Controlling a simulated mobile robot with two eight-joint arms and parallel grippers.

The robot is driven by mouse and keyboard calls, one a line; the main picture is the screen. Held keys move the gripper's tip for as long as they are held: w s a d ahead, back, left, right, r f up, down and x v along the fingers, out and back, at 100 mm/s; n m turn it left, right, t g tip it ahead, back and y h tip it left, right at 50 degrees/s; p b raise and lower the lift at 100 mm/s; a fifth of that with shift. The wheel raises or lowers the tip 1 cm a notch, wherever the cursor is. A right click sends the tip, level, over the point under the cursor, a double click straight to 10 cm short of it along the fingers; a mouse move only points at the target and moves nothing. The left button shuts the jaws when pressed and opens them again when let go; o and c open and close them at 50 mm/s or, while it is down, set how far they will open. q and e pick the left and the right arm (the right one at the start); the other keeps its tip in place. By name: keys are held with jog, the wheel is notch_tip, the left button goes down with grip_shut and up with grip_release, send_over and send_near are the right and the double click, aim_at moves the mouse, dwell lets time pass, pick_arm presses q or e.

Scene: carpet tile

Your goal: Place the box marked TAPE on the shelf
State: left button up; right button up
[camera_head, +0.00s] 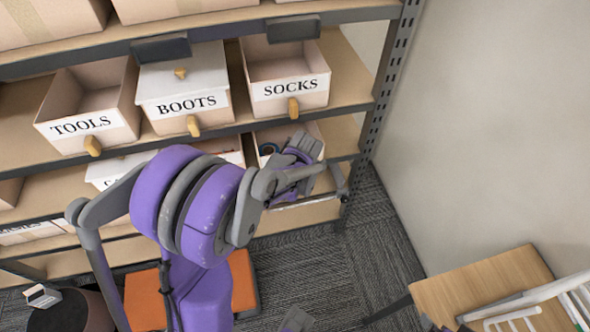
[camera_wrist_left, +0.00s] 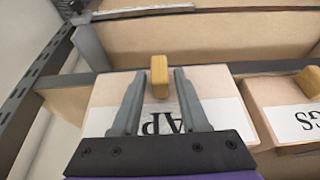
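The box marked TAPE is a light cardboard-coloured bin; in the left wrist view the bin (camera_wrist_left: 215,85) shows part of its label, "AP", between my fingers. It has a wooden knob (camera_wrist_left: 160,75) on its front. In the head view the bin (camera_head: 261,138) sits at the right end of the shelf below SOCKS, mostly hidden by my arm. My left gripper (camera_head: 308,150) is at its front. In the left wrist view my left gripper (camera_wrist_left: 159,76) is open, one finger on each side of the knob, with small gaps.
Bins TOOLS (camera_head: 88,108), BOOTS (camera_head: 185,88) and SOCKS (camera_head: 287,78) stand on the shelf above. A metal upright (camera_head: 388,85) and wall (camera_head: 490,120) bound the right. A wooden table (camera_head: 470,285) with a white rack (camera_head: 545,300) stands lower right. Carpet (camera_head: 320,255) is open between.

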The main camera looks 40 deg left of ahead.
pick_arm(q)
grip_shut()
jog(key=shift+w, duration=0.1)
jog(key=shift+w+a, duration=1.15)
jog(key=shift+w, duration=0.3)
pick_arm(e)
jog(key=shift+w+a+f, duration=0.2)
jog(key=shift+w+a, duration=0.2)
jog(key=shift+w, duration=0.4)
pick_arm(q)
jog(key=shift+o, duration=1.8)
grip_release()
